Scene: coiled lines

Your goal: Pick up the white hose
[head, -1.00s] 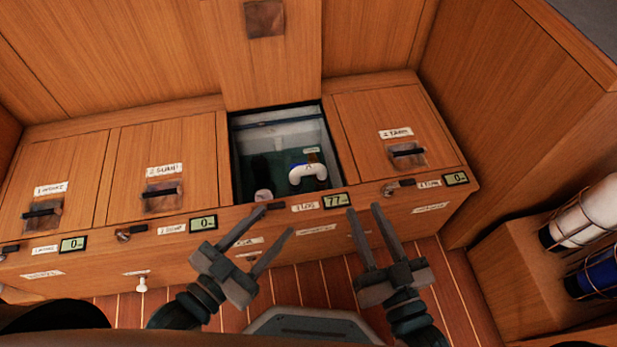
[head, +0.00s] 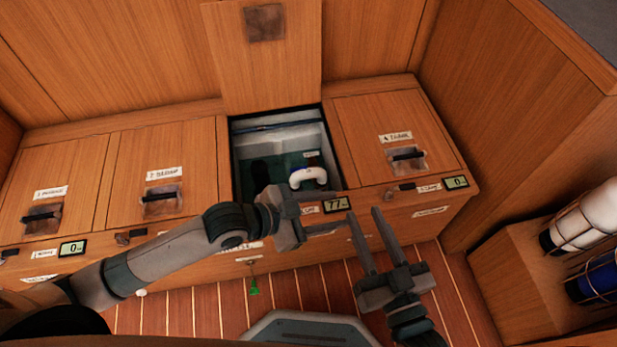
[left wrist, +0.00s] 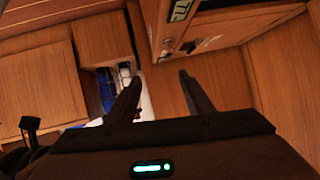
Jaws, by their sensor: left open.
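A white curved piece (head: 308,178) lies in the open locker in the bench; it looks like a hose, but I cannot be sure. A white cylindrical bundle (head: 590,213) sits behind wire bars at the right; I cannot tell whether it is a hose. My left gripper (head: 325,222) is open and empty in front of the open locker, turned toward the right. It also shows in the left wrist view (left wrist: 160,77), with white and blue items beyond its left finger. My right gripper (head: 364,212) is open and empty at the bench front.
The open locker (head: 240,180) has its lid (head: 262,70) raised. Closed lids with handles flank it. A blue bundle (head: 598,280) sits below the white one. A small green item (head: 254,287) hangs at the bench front. A wooden wall (head: 500,110) stands at right.

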